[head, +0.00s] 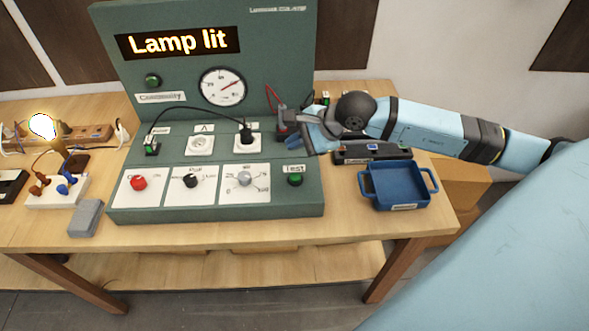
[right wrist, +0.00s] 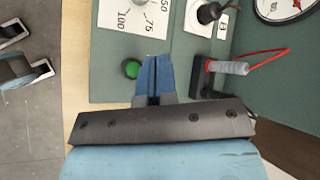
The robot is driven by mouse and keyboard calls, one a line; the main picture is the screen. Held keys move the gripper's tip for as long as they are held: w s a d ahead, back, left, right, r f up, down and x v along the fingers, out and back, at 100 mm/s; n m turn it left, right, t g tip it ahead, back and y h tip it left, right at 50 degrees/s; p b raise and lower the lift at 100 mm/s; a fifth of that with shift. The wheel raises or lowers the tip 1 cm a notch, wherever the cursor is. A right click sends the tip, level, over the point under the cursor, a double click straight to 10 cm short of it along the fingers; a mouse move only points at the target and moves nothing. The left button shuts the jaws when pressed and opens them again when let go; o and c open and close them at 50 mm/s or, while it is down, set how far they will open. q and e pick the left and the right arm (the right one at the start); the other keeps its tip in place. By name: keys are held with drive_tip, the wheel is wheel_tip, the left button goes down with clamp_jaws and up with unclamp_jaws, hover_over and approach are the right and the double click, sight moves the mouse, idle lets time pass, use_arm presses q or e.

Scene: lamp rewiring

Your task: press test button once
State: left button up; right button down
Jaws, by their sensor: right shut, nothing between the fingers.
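The green Test button (head: 295,179) sits on the lower right of the green test panel (head: 215,210), under a "Test" label. It also shows in the right wrist view (right wrist: 132,68), just left of my fingertips. My right gripper (head: 299,136) is shut and empty. It hangs above the panel's right part, behind the button in the head view, apart from it as far as I can see. In the right wrist view its blue fingers (right wrist: 153,72) are together. The panel's display (head: 180,42) reads "Lamp lit", and the bulb (head: 43,126) at the left glows. My left gripper is not in view.
A probe with a red lead (right wrist: 228,68) stands beside my fingers. A black plug (head: 246,134) sits in a panel socket. The grey dial (head: 245,178) is left of the button. A blue tray (head: 430,182) stands right of the panel.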

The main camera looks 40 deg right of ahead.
drive_tip(key=b, duration=0.4)
hover_over(295, 178)
wheel_tip(295, 178, down, 8)
drive_tip(key=shift+s+r, duration=0.1)
drive_tip(key=shift+d+f, duration=0.1)
drive_tip(key=shift+f, duration=0.45)
idle(0.5)
idle(0.8)
drive_tip(key=shift+b, duration=0.3)
drive_tip(key=shift+f+b, duration=0.35)
drive_tip(key=shift+b, duration=0.1)
